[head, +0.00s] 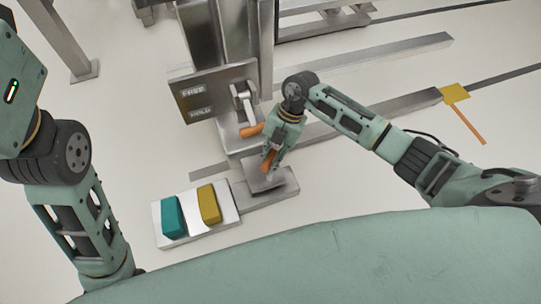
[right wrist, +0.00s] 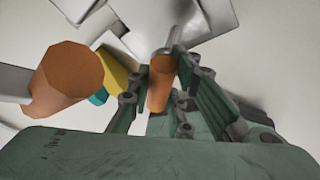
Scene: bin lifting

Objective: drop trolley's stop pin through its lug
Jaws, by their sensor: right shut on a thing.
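My right gripper (head: 270,152) points down and is shut on an orange-handled stop pin (head: 268,163), above a grey metal block (head: 270,190) on the floor. In the right wrist view the pin's orange grip (right wrist: 161,88) lies between the fingers, with a thin metal shaft running past it toward a pale plate (right wrist: 208,18). I cannot make out the lug's hole or whether the pin's tip touches anything. The trolley's grey upright (head: 225,40) stands behind. My left gripper is out of view; only its arm shows at the left.
A lever with an orange handle (head: 251,130) sticks out close left of my right gripper, below a lettered panel (head: 209,92). A white tray (head: 160,232) holds a teal block (head: 174,216) and a yellow block (head: 209,204). Metal rails (head: 375,118) cross the floor.

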